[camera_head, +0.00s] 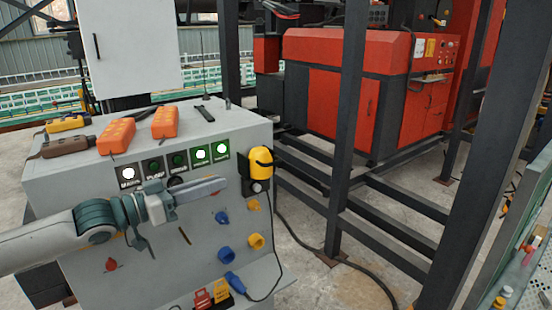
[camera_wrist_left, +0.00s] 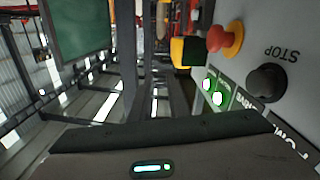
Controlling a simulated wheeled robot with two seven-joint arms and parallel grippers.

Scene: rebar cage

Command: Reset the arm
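My left arm comes in from the left in the head view, and its grey gripper (camera_head: 222,186) is in front of the grey control cabinet (camera_head: 85,205). The fingers point right, below the row of labelled buttons (camera_head: 178,163), and nothing shows held in them. They overlap from this side, so their gap cannot be judged. In the left wrist view, the cabinet face is at the right, with a red mushroom button (camera_wrist_left: 224,38), a black knob (camera_wrist_left: 266,83) and lit green-framed buttons (camera_wrist_left: 212,92). My right gripper is not in view.
Orange pendants (camera_head: 116,136) lie on the cabinet top. A yellow and black box (camera_head: 257,163) is on its right edge, with a cable hanging to the floor. Dark steel posts (camera_head: 347,130) and a red machine (camera_head: 310,85) stand to the right. Some floor between is clear.

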